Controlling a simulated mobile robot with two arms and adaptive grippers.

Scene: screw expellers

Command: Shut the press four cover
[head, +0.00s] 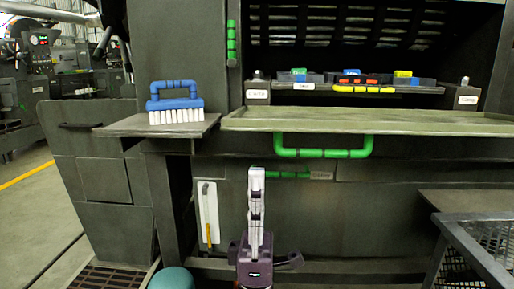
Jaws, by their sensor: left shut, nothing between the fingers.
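A long flat grey-green panel (430,123), which looks like the press cover, lies folded out level in front of the open press bay. A green U-shaped handle (322,153) hangs under its front edge. My right gripper is out of view.
A blue brush (176,104) stands on a side shelf (125,127) at left. Small coloured items (350,78) sit on a ledge inside the bay. A metal mesh crate (490,245) is at lower right, and a teal round object (172,279) at the bottom. Floor is free at left.

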